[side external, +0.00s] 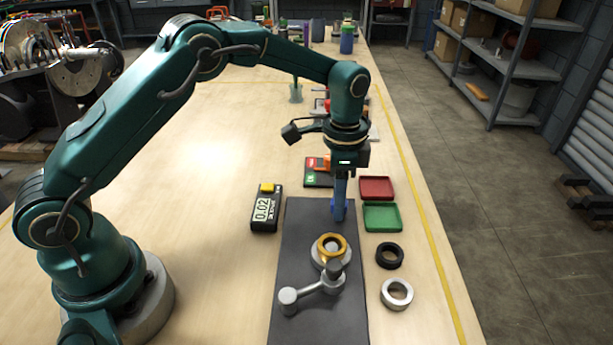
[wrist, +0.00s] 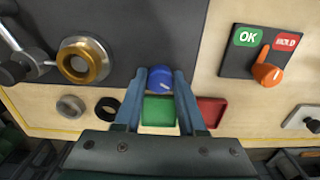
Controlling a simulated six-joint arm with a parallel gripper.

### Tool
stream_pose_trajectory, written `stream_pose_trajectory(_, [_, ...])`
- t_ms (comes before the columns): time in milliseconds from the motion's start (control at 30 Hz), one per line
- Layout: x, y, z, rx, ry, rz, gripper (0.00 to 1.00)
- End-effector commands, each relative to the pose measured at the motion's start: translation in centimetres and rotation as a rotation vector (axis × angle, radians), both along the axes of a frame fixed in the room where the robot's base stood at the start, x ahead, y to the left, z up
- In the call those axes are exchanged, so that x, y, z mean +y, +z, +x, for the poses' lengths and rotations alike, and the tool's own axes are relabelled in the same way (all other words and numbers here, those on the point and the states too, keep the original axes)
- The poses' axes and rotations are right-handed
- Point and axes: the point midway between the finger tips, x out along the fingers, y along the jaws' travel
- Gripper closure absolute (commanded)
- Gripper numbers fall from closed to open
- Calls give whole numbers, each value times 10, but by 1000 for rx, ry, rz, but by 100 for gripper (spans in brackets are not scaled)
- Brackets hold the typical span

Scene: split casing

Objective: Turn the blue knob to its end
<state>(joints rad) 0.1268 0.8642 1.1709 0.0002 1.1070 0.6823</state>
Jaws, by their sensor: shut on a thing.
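The blue knob (wrist: 160,78) sits near the edge of the dark grey plate (side external: 290,232). It is round with a white pointer line on its face. In the wrist view my gripper (wrist: 160,75) has its two blue fingers on either side of the knob, shut on it. In the side view my gripper (side external: 338,216) points straight down at the far end of the plate, and its fingers largely hide the knob there.
On the plate stand a gold ring on a silver seat (side external: 331,246) and a silver crank (side external: 305,293). Beside it lie a green tray (side external: 383,231), red tray (side external: 377,199), black ring (side external: 390,255), silver ring (side external: 397,294) and a digital gauge (side external: 264,223). An OK/HOLD switch box (wrist: 233,66) has an orange knob.

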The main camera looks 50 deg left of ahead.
Motion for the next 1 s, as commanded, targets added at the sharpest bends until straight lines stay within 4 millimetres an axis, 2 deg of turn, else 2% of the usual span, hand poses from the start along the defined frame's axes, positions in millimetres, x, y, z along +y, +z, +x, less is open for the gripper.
stream_pose_trajectory(300, [0,2,0,-2,-72,-1,100])
stream_pose_trajectory(700, [0,2,0,-3,-77,-2,100])
stream_pose_trajectory(733, [0,2,0,-3,-77,-2,53])
stream_pose_trajectory(800, [0,2,0,-2,-77,-1,31])
stream_pose_trajectory(1000, [0,1,0,-1,-77,-1,31])
